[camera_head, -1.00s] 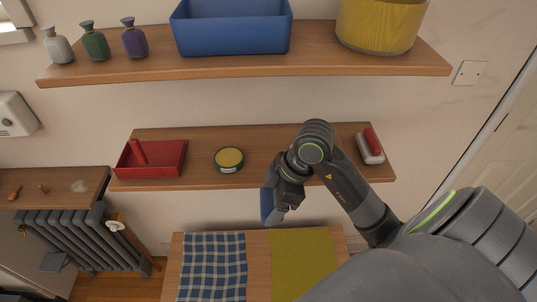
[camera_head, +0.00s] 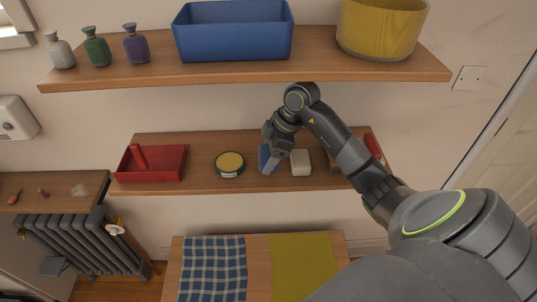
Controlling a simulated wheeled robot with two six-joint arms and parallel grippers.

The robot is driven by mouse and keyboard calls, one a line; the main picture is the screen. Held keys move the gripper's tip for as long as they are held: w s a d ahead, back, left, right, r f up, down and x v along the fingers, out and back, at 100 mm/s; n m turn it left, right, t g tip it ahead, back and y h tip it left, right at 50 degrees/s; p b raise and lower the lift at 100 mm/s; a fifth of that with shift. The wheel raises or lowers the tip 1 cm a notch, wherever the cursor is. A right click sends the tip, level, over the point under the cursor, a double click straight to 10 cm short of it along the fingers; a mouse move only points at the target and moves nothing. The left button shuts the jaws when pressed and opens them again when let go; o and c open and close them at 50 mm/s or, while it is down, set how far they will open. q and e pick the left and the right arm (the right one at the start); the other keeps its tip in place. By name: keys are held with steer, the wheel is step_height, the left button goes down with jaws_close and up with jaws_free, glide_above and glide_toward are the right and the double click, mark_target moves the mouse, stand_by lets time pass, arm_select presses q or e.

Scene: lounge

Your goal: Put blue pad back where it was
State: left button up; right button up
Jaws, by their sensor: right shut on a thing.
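The blue pad (camera_head: 267,159) is held in my right gripper (camera_head: 273,150), at the middle shelf (camera_head: 215,184). The pad shows as a small upright blue shape between a round green tin with a yellow top (camera_head: 229,163) and a pale block (camera_head: 300,161). The fingers hide part of it, and I cannot tell whether it touches the shelf. My left gripper is not in view.
A red tray (camera_head: 172,160) stands at the left of the middle shelf. A red item (camera_head: 372,146) is at its right end, partly behind my arm. Above, the upper shelf (camera_head: 130,76) holds a blue bin (camera_head: 233,38), a yellow basket (camera_head: 378,28) and small bottles.

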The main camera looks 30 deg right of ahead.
steer(key=shift+w+d+r, duration=0.1)
steer(key=shift+w+d, duration=0.35)
steer(key=shift+w, duration=0.2)
step_height(320, 180, down, 3)
steer(key=p, duration=0.2)
steer(key=shift+f+p, duration=0.2)
steer(key=shift+p, duration=0.1)
steer(key=shift+f, duration=0.15)
steer(key=shift+f, duration=0.1)
steer(key=o, duration=1)
